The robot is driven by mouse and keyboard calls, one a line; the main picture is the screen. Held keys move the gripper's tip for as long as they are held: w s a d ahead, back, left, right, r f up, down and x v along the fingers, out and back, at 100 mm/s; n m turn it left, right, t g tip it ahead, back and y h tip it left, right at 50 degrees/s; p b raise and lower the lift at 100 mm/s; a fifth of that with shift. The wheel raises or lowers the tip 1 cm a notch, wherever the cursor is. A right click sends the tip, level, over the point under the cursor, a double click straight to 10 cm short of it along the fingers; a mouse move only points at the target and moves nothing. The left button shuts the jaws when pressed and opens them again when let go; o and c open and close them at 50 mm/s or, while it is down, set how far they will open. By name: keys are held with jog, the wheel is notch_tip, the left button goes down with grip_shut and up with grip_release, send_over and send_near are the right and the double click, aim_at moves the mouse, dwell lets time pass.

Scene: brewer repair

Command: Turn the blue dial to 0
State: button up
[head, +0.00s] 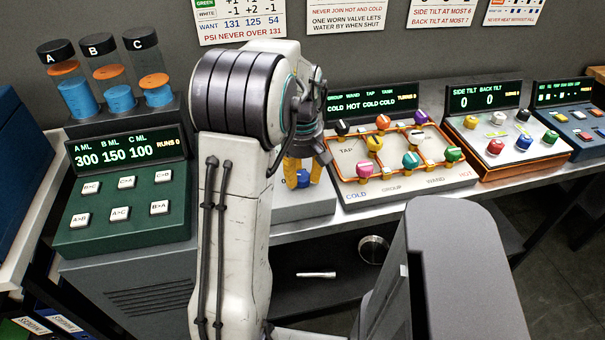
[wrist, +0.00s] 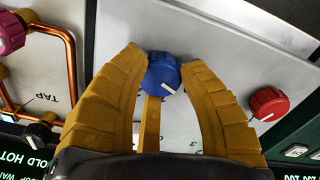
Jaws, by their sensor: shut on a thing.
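The blue dial (wrist: 161,72) sits on a light panel in the wrist view, with a white pointer line on its face slanting toward the lower right of that picture. My gripper (wrist: 165,78) has its yellow fingers closed on both sides of the dial. In the head view my gripper (head: 302,168) points down at the panel, and the dial (head: 303,181) shows blue between the fingertips. A "0" mark shows on the panel just left of the dial in the head view. My arm hides most of this panel and any display of it there.
A red dial (wrist: 269,104) is on the same panel in the wrist view. Right of it in the head view stands a panel with copper pipes (head: 375,153) and coloured knobs. A green button panel (head: 122,208) stands left. A tilt panel (head: 505,140) is farther right.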

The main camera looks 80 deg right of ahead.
aim_at(300, 175)
jog(key=shift+w+d, duration=0.1)
dwell(0.4)
jog(key=o, duration=1)
jog(key=shift+w, duration=0.15)
jog(key=shift+o, duration=1)
notch_tip(300, 175, up, 12)
